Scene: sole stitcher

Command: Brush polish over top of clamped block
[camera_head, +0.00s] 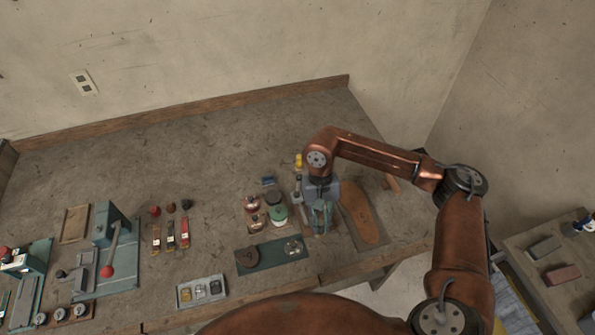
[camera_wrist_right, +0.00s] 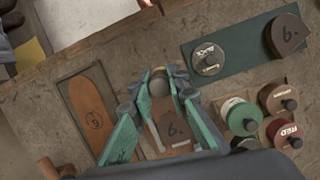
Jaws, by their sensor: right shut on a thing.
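My right gripper (camera_head: 321,228) is low over the right part of the bench. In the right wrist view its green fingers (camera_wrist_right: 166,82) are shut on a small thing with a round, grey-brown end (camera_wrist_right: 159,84). It may be the polish brush; the rest of it is hidden. My left gripper is not in view.
An orange-brown sole (camera_head: 360,212) lies on a dark board right of the gripper. Jars with green (camera_head: 278,214) and reddish (camera_head: 252,203) lids stand left of it. A brown leather piece (camera_head: 247,257) lies on the mat. A lever press (camera_head: 110,225) stands far left. The back bench is clear.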

